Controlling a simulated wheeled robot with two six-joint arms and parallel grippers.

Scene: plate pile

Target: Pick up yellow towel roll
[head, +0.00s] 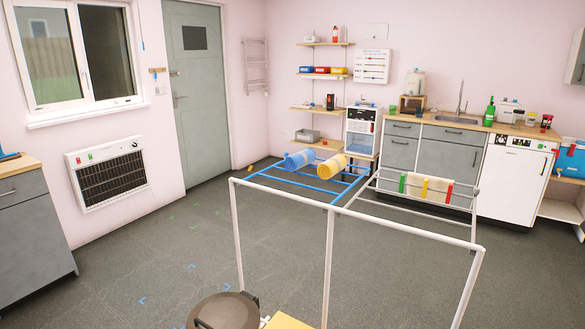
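The yellow towel roll (331,167) lies on its side on the blue bars at the far end of the rack (311,183). Its near end faces me and shows a pale, lighter coil. A blue roll (299,160) lies just left of it on the same bars. I cannot tell if the two rolls touch. Neither of my grippers shows in the head view.
A white-legged frame (329,260) stands close in front of me, with open floor left of it. A counter with a sink (455,120) and cabinets lines the back wall.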

